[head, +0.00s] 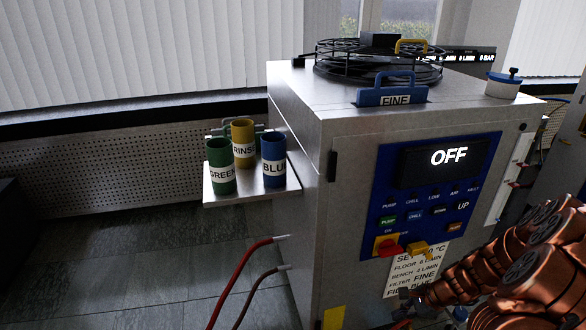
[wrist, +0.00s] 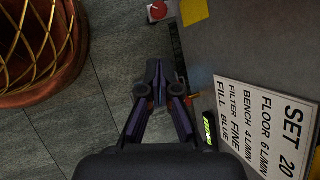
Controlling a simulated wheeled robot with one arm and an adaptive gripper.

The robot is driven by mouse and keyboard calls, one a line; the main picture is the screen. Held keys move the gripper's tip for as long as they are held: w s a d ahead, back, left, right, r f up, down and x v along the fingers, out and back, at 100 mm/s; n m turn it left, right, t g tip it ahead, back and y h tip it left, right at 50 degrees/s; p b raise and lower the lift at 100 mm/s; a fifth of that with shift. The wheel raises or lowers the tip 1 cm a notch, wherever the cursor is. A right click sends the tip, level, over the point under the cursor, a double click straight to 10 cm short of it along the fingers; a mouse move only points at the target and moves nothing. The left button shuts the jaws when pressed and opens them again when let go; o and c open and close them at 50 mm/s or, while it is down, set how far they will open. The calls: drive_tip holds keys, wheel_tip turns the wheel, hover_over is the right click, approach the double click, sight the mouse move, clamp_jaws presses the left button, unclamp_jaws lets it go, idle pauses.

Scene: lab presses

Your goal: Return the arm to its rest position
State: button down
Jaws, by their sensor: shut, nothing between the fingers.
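My gripper (wrist: 158,78) shows in the wrist view with its dark fingers together and nothing between them. It is over the grey floor, close beside the metal cabinet, and apart from the white settings card (wrist: 268,125) on it. In the head view my copper arm reaches in from the lower right, in front of the lower part of the chiller cabinet (head: 300,130). It covers part of the cabinet front near the settings card (head: 405,268). The gripper's fingertips are hard to make out there.
The cabinet's blue panel (head: 383,215) reads OFF, with a red knob (head: 388,248) and a yellow handle below. A side shelf (head: 240,192) holds green, yellow and blue cups. Red hoses (head: 235,280) leave the cabinet's left side. Floor (head: 130,255) at left is clear.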

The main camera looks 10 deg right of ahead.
drive_tip(key=s+a+r+n+g, duration=0.25)
drive_tip(key=a+r+n, duration=0.25)
drive_tip(key=a+r, duration=0.25)
drive_tip(key=s+a+r+n+g, duration=0.1)
drive_tip(key=s+a+r+n, duration=0.35)
drive_tip(key=a+r, duration=0.3)
drive_tip(key=s+a+r+n+g+h, duration=0.1)
drive_tip(key=s+r+n+h, duration=0.15)
drive_tip(key=s, duration=0.35)
drive_tip(key=s+a+r+n+g+h, duration=0.1)
drive_tip(key=s+r+n, duration=0.25)
drive_tip(key=s, duration=0.25)
drive_tip(key=s+a+r+n+h, duration=0.2)
drive_tip(key=s+r+n, duration=0.1)
drive_tip(key=s, duration=0.3)
drive_tip(key=s+p+v, duration=0.2)
drive_tip(key=p+v, duration=0.7)
drive_tip(key=v, duration=0.1)
drive_tip(key=s+r+p+v, duration=0.1)
drive_tip(key=s+p+v, duration=0.1)
drive_tip(key=p+v, duration=0.7)
drive_tip(key=shift+s+d+r+t+p, duration=0.4)
drive_tip(key=shift+d+p, duration=0.1)
drive_tip(key=shift+p, duration=0.15)
drive_tip(key=shift+f, duration=0.1)
